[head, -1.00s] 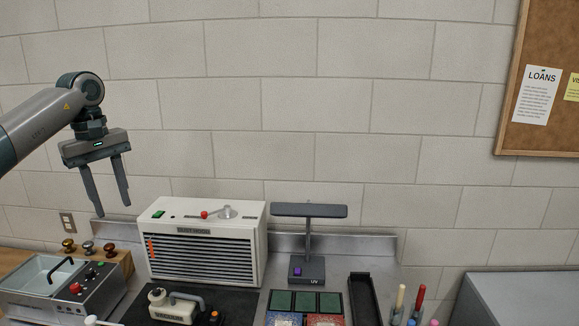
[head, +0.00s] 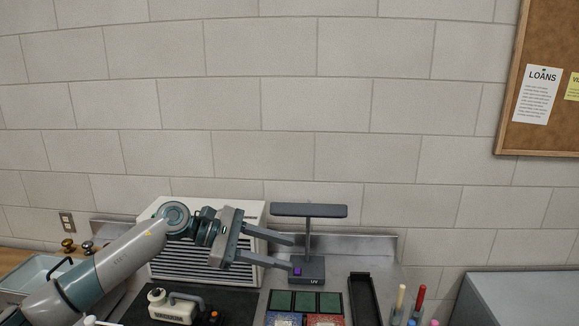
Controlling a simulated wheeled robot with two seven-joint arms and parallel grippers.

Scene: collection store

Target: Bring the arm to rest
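My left gripper (head: 290,254) is in the head view, low over the bench and pointing right. Its two fingers are spread apart with nothing between them. The fingertips reach in front of or beside the stand of the dark UV lamp (head: 309,211); I cannot tell whether they touch it. My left arm (head: 130,255) comes in from the lower left and covers part of the white louvred box (head: 165,268). My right gripper is not in view.
A vacuum unit (head: 172,308), green-topped tray compartments (head: 306,301), a black narrow tray (head: 364,298) and several upright coloured sticks (head: 420,300) stand on the bench. A sink (head: 38,270) is at left.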

